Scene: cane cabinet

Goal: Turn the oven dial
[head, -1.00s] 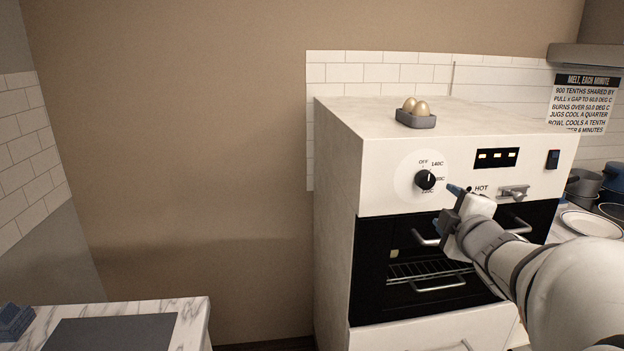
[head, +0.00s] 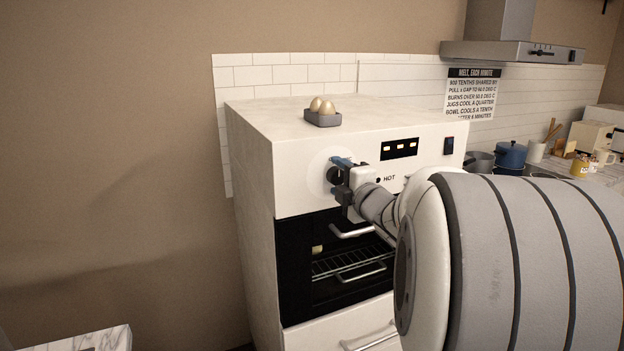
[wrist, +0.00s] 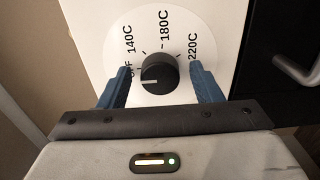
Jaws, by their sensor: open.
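The oven dial (wrist: 160,76) is a round black knob on a white disc marked OFF, 140C, 180C and 220C. Its white pointer line points left in the wrist view, towards OFF. My gripper (wrist: 158,72) is open, with one blue finger on each side of the knob. I cannot tell whether either finger touches it. In the head view the dial (head: 334,177) is partly hidden behind my gripper (head: 343,176). The white oven (head: 300,155) has a lit display (head: 399,149) right of the dial.
A grey holder (head: 323,119) with eggs stands on the oven top. Oven handles (head: 352,231) stick out below the dial. A dark switch (head: 449,145) is at the panel's right. A blue pot (head: 510,155) and mugs are on the counter at right.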

